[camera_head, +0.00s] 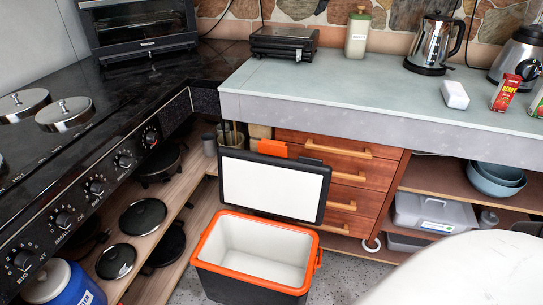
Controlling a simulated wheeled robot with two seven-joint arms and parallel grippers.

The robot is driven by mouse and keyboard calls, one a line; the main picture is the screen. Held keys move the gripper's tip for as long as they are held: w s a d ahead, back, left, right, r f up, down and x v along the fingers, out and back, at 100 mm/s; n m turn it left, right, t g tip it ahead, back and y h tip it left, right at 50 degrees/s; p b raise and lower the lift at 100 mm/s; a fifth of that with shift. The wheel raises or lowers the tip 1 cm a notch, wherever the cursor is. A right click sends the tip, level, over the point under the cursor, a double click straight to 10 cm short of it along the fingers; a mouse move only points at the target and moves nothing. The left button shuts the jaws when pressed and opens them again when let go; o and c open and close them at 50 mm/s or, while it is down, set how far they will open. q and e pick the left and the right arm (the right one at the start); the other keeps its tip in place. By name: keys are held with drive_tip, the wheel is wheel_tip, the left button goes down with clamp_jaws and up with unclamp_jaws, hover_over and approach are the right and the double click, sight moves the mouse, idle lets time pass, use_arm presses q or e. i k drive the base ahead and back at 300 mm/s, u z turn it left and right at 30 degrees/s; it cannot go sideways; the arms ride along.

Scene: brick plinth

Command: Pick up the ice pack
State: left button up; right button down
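A small white block with rounded edges (455,94) lies on the grey-green counter (350,88), right of its middle. It is the thing here that looks most like an ice pack, but I cannot read any label on it. An open cooler box (258,252) with an orange rim and dark body stands on the floor below the counter. Its white-lined lid (272,185) is tilted up at the back, and the visible inside looks empty. Neither my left gripper nor my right gripper is in view.
A kettle (433,45), a red carton (505,93) and a blender-like appliance (518,55) stand near the white block. A black grill (284,42) and a labelled bottle (357,35) are at the back. A black stove (70,150) is at left. The counter's middle is clear.

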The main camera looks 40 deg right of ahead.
sight(455, 97)
drive_tip(key=z, duration=2.35)
